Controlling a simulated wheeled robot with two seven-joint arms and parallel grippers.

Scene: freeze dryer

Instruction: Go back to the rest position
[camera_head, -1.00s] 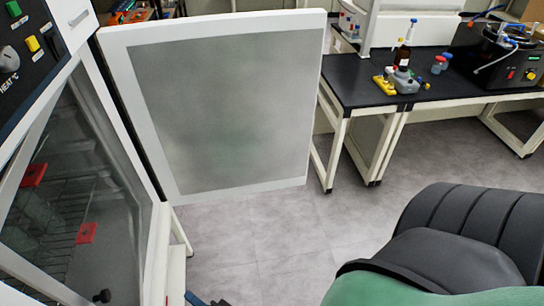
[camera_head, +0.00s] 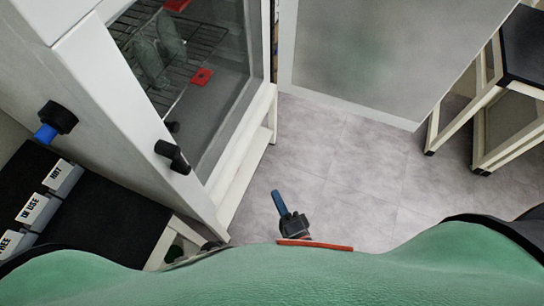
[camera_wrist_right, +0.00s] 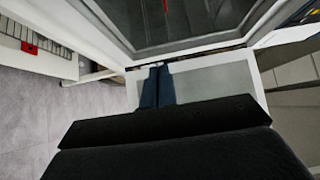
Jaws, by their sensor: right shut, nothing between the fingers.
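My right gripper (camera_head: 277,196) hangs over the grey floor in the lower middle of the head view. Its blue fingers are closed together and hold nothing. In the right wrist view the same two blue fingers (camera_wrist_right: 157,72) lie side by side, with a pale panel beyond them. My left gripper is not in view.
The freeze dryer (camera_head: 130,110) stands at the left, with wire racks and red pieces inside its chamber. Its open door (camera_head: 370,55) is beyond my gripper. A black surface with label blocks (camera_head: 62,178) is at lower left, a table (camera_head: 525,45) at right. Floor between is clear.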

